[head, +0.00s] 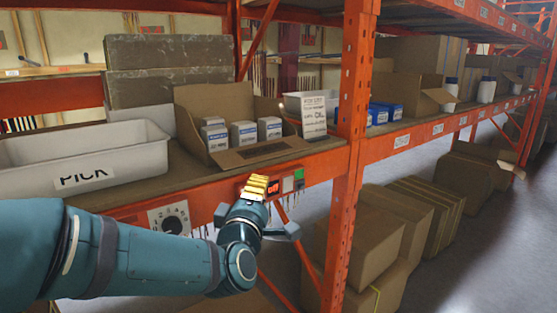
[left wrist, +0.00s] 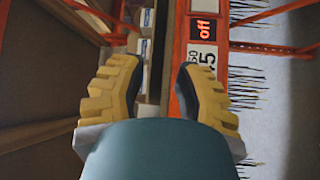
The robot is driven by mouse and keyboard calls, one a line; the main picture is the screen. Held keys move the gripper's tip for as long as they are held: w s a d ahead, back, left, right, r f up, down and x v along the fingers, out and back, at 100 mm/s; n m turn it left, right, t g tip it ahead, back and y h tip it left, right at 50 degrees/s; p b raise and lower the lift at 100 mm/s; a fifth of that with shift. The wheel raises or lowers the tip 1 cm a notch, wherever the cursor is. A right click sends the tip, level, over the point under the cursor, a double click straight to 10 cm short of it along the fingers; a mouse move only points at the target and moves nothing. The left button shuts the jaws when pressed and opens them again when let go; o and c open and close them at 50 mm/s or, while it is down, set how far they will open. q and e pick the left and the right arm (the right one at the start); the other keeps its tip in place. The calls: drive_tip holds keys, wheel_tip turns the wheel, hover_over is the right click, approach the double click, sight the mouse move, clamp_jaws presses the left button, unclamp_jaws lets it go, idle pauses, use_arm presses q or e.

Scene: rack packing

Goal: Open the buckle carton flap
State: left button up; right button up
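An open brown carton (head: 222,103) stands on the shelf in the head view, with several small white-and-blue boxes (head: 243,133) inside. Its back panel stands up, and a front flap (head: 290,146) with a dark patch lies along the shelf's front edge. I cannot read a name on the carton. My left gripper (head: 262,187) is in front of the shelf beam, below and apart from the flap. The left wrist view shows its two yellow-padded fingers (left wrist: 158,88) spread with nothing between them. The small boxes also show there (left wrist: 145,48). My right gripper is not in view.
A white tote (head: 120,147) marked PICK stands left of the carton. A lit "off" display (head: 274,188) is on the orange beam beside my gripper. An orange upright (head: 352,90) rises to the right.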

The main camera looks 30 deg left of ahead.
sight(269, 158)
use_arm(q)
drive_tip(key=x, duration=0.4)
drive_tip(key=p+x, duration=0.1)
drive_tip(key=x, duration=0.4)
drive_tip(key=r+p+x, duration=0.1)
drive_tip(key=x, duration=0.3)
drive_tip(key=shift+w+a+r, duration=0.1)
drive_tip(key=shift+a, duration=0.25)
clamp_jaws()
